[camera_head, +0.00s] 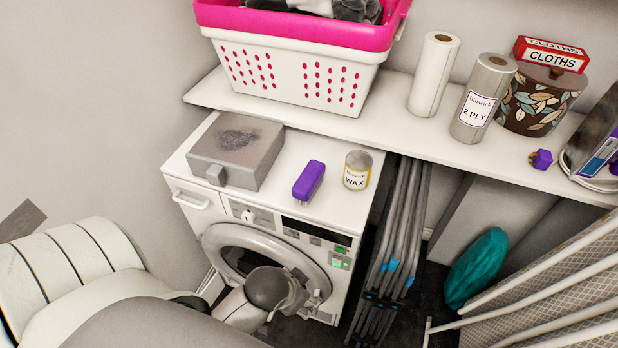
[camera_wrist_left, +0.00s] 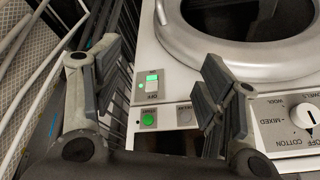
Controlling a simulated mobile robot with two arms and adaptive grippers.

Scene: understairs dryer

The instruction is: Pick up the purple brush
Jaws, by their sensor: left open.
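The purple brush (camera_head: 308,181) lies on the white top of the dryer (camera_head: 335,163), between a grey box and a wax jar. My left gripper (camera_head: 311,286) is in front of the dryer door, below and apart from the brush. In the left wrist view my left gripper (camera_wrist_left: 158,82) has its two fingers spread with nothing between them. The dryer's control panel (camera_wrist_left: 172,116) and round door (camera_wrist_left: 245,35) show beyond the fingers. The brush is not visible in the left wrist view. My right gripper is not in view.
The grey box (camera_head: 236,152) stands left of the brush and the wax jar (camera_head: 357,170) right of it. A shelf (camera_head: 395,117) behind holds a pink-rimmed basket (camera_head: 295,75) and paper rolls. Folded metal frames (camera_head: 398,235) stand right of the dryer.

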